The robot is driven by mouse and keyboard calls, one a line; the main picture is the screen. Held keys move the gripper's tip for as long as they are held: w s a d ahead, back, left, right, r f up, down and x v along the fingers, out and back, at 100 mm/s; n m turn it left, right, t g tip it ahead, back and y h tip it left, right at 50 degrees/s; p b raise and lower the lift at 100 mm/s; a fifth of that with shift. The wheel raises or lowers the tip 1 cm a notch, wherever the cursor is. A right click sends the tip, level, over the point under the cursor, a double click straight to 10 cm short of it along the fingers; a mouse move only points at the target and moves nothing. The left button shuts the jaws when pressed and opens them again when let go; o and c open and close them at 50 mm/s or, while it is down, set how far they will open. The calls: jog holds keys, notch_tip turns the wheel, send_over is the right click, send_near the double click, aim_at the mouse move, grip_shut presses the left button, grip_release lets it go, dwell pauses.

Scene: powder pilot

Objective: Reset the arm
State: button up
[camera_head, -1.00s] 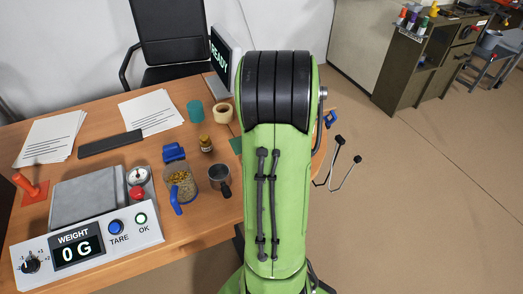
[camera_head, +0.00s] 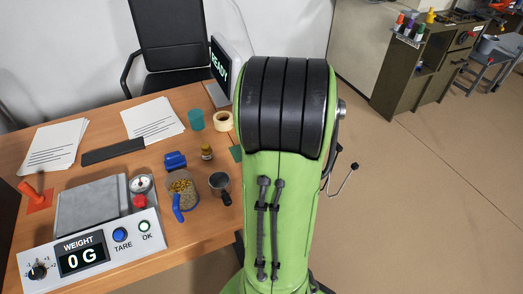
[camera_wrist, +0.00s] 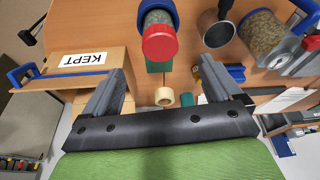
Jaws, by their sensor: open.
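My gripper (camera_wrist: 163,72) shows in the wrist view with its two grey fingers wide apart and nothing between them. The desk surface lies beyond the fingers. In the head view my green arm link with its black joint fills the middle, and my gripper is hidden there.
The desk holds a scale (camera_head: 90,205) reading 0 G, a jar of granules (camera_head: 182,190), a dark metal cup (camera_head: 220,187), a tape roll (camera_head: 223,121) and a teal cup (camera_head: 195,120). A box marked KEPT (camera_wrist: 92,75) shows in the wrist view. Open floor (camera_head: 430,190) lies right.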

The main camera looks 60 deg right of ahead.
jog(key=p+v, duration=0.1)
jog(key=v, duration=0.5)
jog(key=shift+r+p, duration=0.3)
jog(key=shift+r, duration=0.1)
jog(key=w+a+r+n+p, duration=0.1)
jog(key=w+a+r+p, duration=0.15)
jog(key=a+r, duration=0.45)
jog(key=s+a+r+n+t+p, duration=0.1)
jog(key=s+a+p, duration=0.1)
jog(key=a, duration=0.9)
jog(key=s+a+r+n+t+y+p, duration=0.1)
jog(key=s+a, duration=0.3)
jog(key=a, duration=0.6)
jog(key=shift+s+a+r+n+p, duration=0.2)
jog(key=shift+a+r+n+p, duration=0.2)
jog(key=shift+r+n, duration=0.4)
jog(key=shift+r, duration=0.1)
